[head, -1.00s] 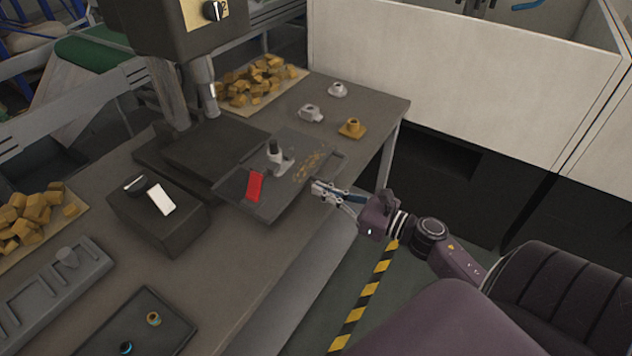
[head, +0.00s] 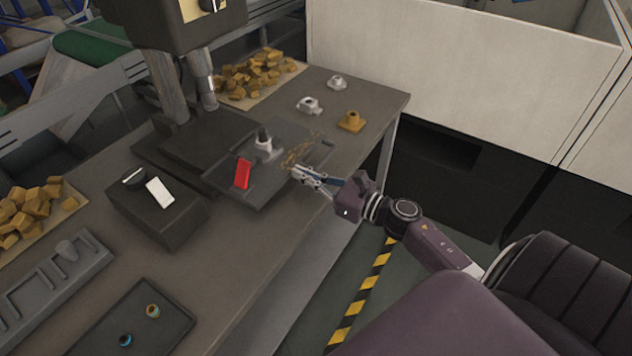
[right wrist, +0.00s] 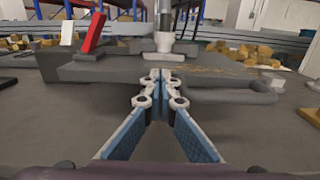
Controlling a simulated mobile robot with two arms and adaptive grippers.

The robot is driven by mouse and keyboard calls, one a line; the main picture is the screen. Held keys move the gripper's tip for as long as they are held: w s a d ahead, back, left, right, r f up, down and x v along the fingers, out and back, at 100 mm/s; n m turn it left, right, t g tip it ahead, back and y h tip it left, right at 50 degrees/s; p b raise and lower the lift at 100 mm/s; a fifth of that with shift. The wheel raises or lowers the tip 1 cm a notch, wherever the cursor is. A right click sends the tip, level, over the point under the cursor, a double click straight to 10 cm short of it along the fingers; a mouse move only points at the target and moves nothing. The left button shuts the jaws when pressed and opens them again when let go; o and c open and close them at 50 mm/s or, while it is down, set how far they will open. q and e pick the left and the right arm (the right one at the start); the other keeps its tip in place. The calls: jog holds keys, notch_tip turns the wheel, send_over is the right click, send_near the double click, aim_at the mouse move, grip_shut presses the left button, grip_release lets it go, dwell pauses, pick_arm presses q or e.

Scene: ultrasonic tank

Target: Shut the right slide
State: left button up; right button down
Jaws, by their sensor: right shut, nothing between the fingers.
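The slide (head: 262,190) is a dark grey plate sticking out from under the drill press, at the table's front edge. A red flap (head: 243,174), a pale part with a dark top (head: 265,147) and brass-coloured chips (head: 299,152) are on it. My right gripper (head: 297,172) is shut and empty, its fingertips at the slide's front edge. In the right wrist view the shut fingertips (right wrist: 160,76) meet the slide's front face (right wrist: 105,72), and a bar-like handle (right wrist: 235,95) stands to their right. My left gripper is not in view.
The drill press (head: 175,60) stands behind the slide. A dark box with a white flap (head: 160,192) is to the left. Loose fittings (head: 350,121) and a pile of brown blocks (head: 260,75) lie at the back. A dark tray (head: 100,343) is nearer.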

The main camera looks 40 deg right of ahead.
jog(key=b+x, duration=0.3)
jog(key=x, duration=1)
jog(key=shift+w+a, duration=0.1)
jog(key=shift+w, duration=0.05)
